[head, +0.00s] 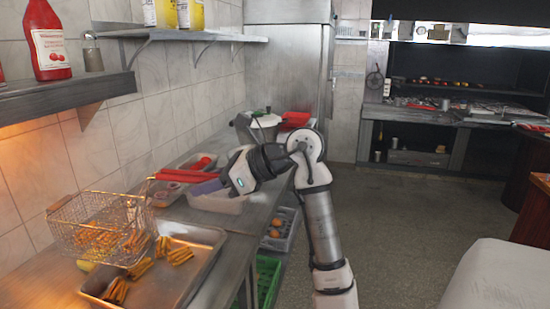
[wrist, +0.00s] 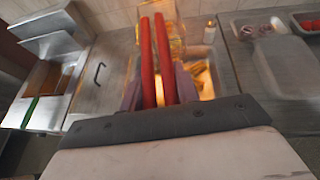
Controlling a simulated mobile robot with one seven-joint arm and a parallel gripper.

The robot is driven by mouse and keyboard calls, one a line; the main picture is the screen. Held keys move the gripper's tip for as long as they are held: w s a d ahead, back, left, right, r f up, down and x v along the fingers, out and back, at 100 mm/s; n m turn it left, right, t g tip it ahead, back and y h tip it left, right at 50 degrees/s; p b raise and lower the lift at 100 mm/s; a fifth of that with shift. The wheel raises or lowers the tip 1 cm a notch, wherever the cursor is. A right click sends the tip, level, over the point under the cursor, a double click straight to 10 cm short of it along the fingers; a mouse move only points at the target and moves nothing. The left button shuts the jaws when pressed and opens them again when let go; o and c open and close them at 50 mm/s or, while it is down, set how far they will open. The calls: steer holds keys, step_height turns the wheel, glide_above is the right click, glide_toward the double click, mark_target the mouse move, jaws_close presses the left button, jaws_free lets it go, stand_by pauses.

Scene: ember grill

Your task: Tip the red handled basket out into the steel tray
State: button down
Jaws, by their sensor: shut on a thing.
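The wire basket (head: 98,222) hangs over the left part of the steel tray (head: 200,275) in the head view. Its red handle (head: 186,176) reaches right to my gripper (head: 207,187), which is shut on it. In the wrist view the handle (wrist: 148,62) shows as two red bars between my fingers. The basket looks tilted. Fries (head: 180,255) lie in the tray, and some show through or under the mesh; I cannot tell how many are still inside the basket. The tray also shows in the wrist view (wrist: 207,88), partly hidden by my gripper.
A wall shelf (head: 65,93) with a red sauce bottle (head: 48,42) is above the counter at left. A green crate (head: 268,280) is below the counter. Open floor lies right.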

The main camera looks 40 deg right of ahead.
steer(key=s+d+f+m+h+p, duration=0.1)
steer(key=s+d+p, duration=0.35)
steer(key=d, duration=0.85)
steer(key=s+a+f+n+t+h+b, duration=0.5)
steer(key=s+a+f+n+b, duration=0.3)
steer(key=a+b, duration=0.35)
steer(key=s+a+f+n+t+y+b, duration=0.1)
steer(key=f+n+b, duration=0.6)
steer(key=b, duration=1.2)
steer(key=s+a+f+n+t+y+b, duration=0.1)
steer(key=a+f+n+t+b, duration=0.2)
steer(key=b, duration=1.6)
step_height(320, 180, down, 6)
steer(key=n+t, duration=0.1)
steer(key=n, duration=0.3)
steer(key=shift+n+t, duration=0.3)
steer(key=shift+r+y, duration=0.1)
steer(key=shift+y, duration=0.4)
